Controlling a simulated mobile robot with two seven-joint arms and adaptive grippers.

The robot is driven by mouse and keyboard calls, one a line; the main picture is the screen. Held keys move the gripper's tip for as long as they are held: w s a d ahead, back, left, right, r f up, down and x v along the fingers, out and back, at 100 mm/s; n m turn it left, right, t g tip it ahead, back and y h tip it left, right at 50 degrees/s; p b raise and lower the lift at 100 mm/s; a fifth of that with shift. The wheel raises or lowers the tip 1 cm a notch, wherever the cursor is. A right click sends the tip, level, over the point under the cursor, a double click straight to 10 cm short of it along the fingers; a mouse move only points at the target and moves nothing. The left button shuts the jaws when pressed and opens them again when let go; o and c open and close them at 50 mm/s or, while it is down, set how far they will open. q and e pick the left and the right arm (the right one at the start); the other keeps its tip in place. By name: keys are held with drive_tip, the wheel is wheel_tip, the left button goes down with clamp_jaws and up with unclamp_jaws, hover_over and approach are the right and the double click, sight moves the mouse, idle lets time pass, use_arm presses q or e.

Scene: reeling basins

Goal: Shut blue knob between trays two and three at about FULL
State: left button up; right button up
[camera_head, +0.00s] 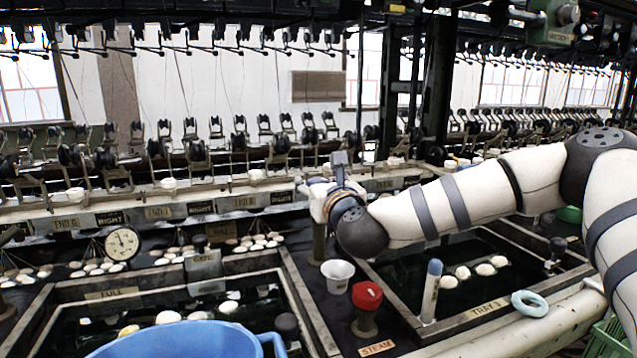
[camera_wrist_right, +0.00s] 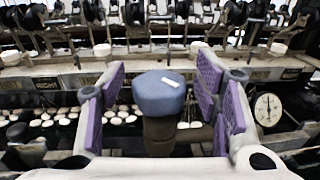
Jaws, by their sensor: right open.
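The blue knob (camera_wrist_right: 160,92) sits on a dark stem in the middle of the right wrist view, with a short white mark on its top. My right gripper (camera_wrist_right: 160,84) is open, with purple-padded fingers on both sides of the knob and visible gaps between. In the head view my right gripper (camera_head: 326,194) is above a brownish post (camera_head: 318,240) between the two trays; it hides the knob's top there. A FULL label (camera_head: 112,293) lies on the left tray's rim. The right tray's rim (camera_head: 455,322) carries a TRAY 3 label. My left gripper is out of view.
A red STEAM knob (camera_head: 367,296), a white cup (camera_head: 337,272) and a blue-capped cylinder (camera_head: 432,285) stand close below my right arm. A blue basin (camera_head: 175,342) is at the front. A dial (camera_head: 122,243) stands at the left; reeling machinery runs behind.

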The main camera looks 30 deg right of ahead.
drive_tip(key=shift+w, duration=0.1)
drive_tip(key=shift+c, duration=0.6)
drive_tip(key=c, duration=1)
drive_tip(key=shift+c, duration=0.2)
